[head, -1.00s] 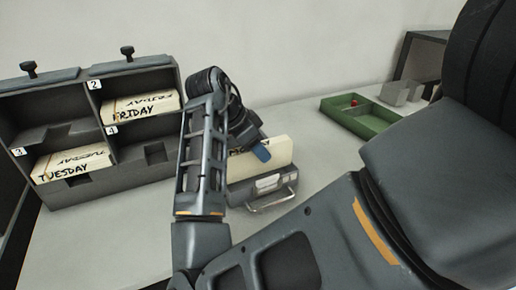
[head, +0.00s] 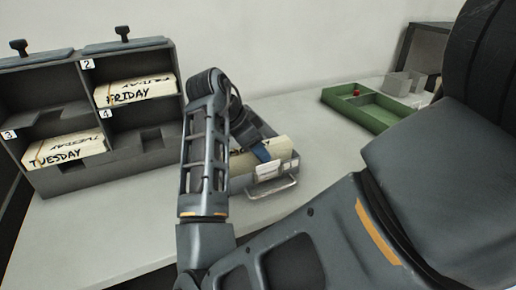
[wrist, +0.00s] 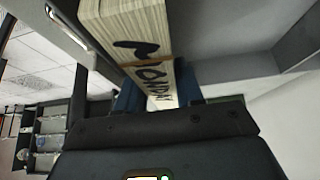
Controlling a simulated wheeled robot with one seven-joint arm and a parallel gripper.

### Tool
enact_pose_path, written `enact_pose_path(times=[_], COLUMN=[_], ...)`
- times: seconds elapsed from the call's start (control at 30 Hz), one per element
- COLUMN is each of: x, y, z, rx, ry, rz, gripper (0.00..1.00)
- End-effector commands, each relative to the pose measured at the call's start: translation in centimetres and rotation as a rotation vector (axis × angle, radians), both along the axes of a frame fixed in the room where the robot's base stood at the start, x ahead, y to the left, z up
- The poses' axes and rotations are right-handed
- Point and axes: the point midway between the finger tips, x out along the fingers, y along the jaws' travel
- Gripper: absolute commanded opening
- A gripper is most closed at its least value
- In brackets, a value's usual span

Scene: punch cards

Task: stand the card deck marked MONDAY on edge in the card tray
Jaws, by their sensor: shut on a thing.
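The card deck marked MONDAY (wrist: 135,35) is cream with black lettering and sits between the two blue fingers of my gripper (wrist: 160,92) in the wrist view. In the head view my gripper (head: 261,153) is shut on this deck (head: 281,148), whose lettering is partly hidden by the finger and arm. The deck is at the grey card tray (head: 270,186), low against it and seemingly inside its walls. My arm hides the tray's left side, so I cannot tell whether the deck touches the tray floor.
A dark rack stands at the left, with a FRIDAY deck (head: 136,90) in compartment 2 and a TUESDAY deck (head: 66,149) in compartment 3. A green divided tray (head: 367,108) lies at the back right. Bare table surrounds the card tray's front.

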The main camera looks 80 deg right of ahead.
Motion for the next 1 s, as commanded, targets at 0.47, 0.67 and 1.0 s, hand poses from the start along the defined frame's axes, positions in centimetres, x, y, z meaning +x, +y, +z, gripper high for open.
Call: enact_pose_path(times=[0.47, 0.67, 1.0], x=[0.0, 0.0, 1.3], y=[0.0, 0.0, 1.0], z=[0.0, 0.0, 2.6], rx=[0.0, 0.0, 0.0], ry=[0.0, 0.0, -0.003], rz=[0.0, 0.0, 0.0], gripper=[0.63, 0.66, 0.66])
